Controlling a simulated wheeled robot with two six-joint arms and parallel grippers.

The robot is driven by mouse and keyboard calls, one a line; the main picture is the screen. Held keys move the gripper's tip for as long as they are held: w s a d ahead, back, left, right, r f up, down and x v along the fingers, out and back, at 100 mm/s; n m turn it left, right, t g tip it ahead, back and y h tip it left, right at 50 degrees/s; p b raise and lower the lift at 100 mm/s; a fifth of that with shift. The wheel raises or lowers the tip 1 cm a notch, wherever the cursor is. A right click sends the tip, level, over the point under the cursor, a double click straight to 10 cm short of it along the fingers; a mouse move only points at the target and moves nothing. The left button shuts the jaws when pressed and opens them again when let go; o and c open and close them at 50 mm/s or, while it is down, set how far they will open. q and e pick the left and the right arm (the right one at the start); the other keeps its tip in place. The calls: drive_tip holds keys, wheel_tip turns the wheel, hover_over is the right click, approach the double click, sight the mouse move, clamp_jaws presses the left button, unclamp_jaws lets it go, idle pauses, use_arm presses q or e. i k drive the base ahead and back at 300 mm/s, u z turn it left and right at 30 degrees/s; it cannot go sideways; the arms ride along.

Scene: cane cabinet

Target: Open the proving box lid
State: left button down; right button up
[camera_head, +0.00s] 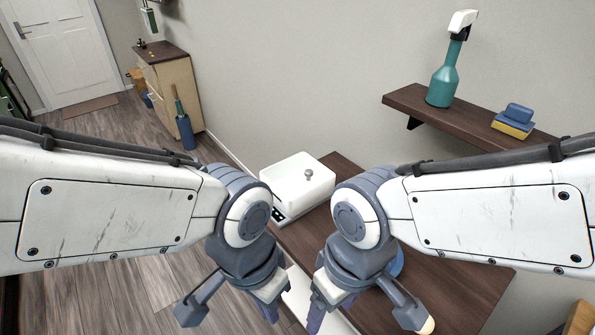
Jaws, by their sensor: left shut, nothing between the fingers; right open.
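The proving box (284,184) is white and stands on the dark wooden table, beyond my two wrists. A round grey knob (308,174) shows on its top, and a small dark panel is low on its front left side. My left gripper (269,312) is shut and empty, pointing down near the bottom edge of the view. My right gripper (318,316) is open beside it, its tips partly cut off by the frame. Both are nearer to me than the box and apart from it.
The dark table (450,290) has bare room at the right. A blue round thing (397,264) is partly hidden behind my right wrist. A wall shelf (430,112) holds a teal spray bottle (444,80) and a blue and yellow stack (513,123). A wooden cabinet (172,95) stands far left.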

sight(309, 173)
drive_tip(key=u, duration=0.5)
drive_tip(key=k, duration=0.6)
drive_tip(key=u, duration=0.7)
drive_tip(key=i, duration=1.35)
drive_tip(key=z, duration=0.65)
